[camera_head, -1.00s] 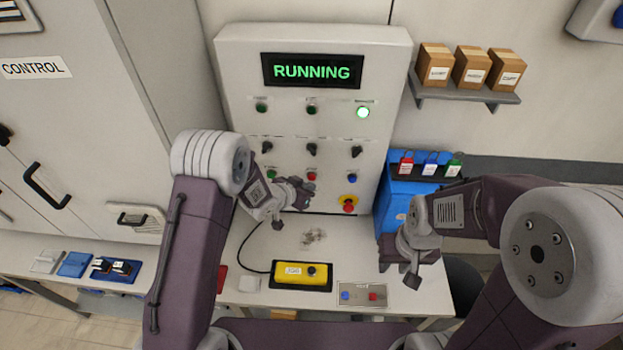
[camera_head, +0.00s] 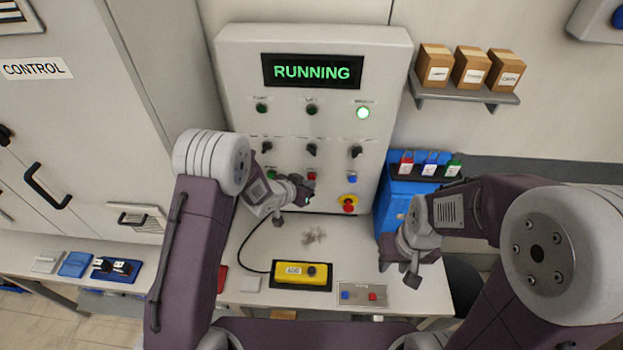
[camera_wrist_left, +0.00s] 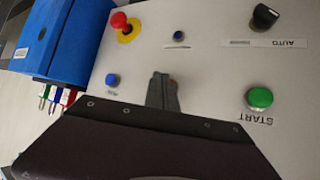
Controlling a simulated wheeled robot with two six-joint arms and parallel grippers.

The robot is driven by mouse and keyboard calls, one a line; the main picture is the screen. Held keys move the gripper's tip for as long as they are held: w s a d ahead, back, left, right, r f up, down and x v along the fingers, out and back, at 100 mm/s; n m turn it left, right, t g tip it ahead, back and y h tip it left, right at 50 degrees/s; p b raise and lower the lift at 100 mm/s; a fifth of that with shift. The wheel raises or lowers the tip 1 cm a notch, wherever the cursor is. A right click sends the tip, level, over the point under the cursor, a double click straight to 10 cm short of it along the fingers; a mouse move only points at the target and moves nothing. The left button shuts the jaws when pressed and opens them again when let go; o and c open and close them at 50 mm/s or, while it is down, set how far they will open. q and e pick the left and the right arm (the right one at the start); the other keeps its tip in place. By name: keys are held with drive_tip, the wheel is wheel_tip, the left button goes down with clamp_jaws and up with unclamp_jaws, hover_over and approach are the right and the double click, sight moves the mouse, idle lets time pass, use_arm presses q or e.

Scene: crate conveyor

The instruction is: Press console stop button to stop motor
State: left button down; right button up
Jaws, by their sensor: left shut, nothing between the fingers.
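The grey console (camera_head: 230,100) stands ahead, its display (camera_head: 312,71) reading RUNNING in green. Its red button (camera_head: 311,176) sits in the lower row between a green START button (camera_wrist_left: 261,98) and a blue button (camera_head: 352,179). My left gripper (camera_head: 304,190) is shut and empty, just below the red button in the head view. In the left wrist view its fingertips (camera_wrist_left: 163,82) cover most of the red button; contact cannot be told. My right gripper (camera_head: 398,272) hangs above the desk's right side, well away from the console; its jaw opening is unclear.
A red emergency knob on a yellow plate (camera_head: 348,204) is lower right of the red button. A green lamp (camera_head: 363,113) is lit. A yellow control box (camera_head: 301,275) and a small two-button plate (camera_head: 361,295) lie on the desk. A blue box (camera_head: 395,205) stands right of the console.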

use_arm(q)
drive_tip(key=shift+w, duration=0.45)
idle(0.6)
drive_tip(key=shift+s, duration=0.9)
drive_tip(key=s+b, duration=0.1)
drive_tip(key=s, duration=0.4)
drive_tip(key=shift+a, duration=0.1)
idle(0.4)
